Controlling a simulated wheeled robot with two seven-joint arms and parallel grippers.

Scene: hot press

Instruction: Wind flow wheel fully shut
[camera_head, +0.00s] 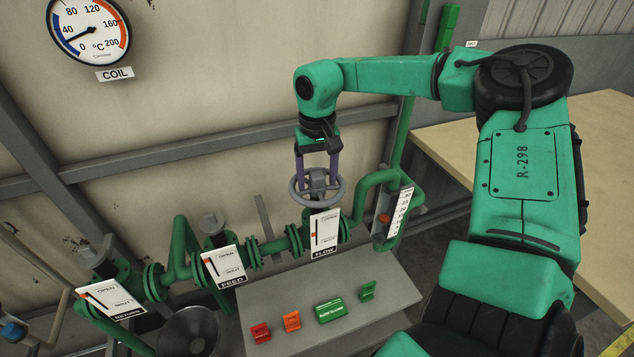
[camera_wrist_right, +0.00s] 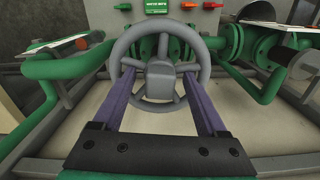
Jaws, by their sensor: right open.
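The grey flow wheel (camera_head: 317,185) sits on the green pipe above a white plate (camera_head: 325,229) labelled FLOW. The plate has OPEN at its top, SHUT lower down and an orange marker beside its slot, around mid-height. My right gripper (camera_head: 318,176) comes down over the wheel with its jaws open. Its purple fingers stand on opposite sides of the wheel's hub. The right wrist view shows the wheel (camera_wrist_right: 161,82) between the fingers of the gripper (camera_wrist_right: 159,90), with the tips at the rim. Whether they touch it I cannot tell. My left gripper is out of view.
Plates labelled FEED (camera_head: 223,266) and RETURN (camera_head: 110,300) stand left along the pipe. A sight gauge (camera_head: 393,215) with a red float low in it is on the right. A grey panel (camera_head: 290,275) below carries red, orange and green tags. A COIL dial (camera_head: 88,30) hangs upper left.

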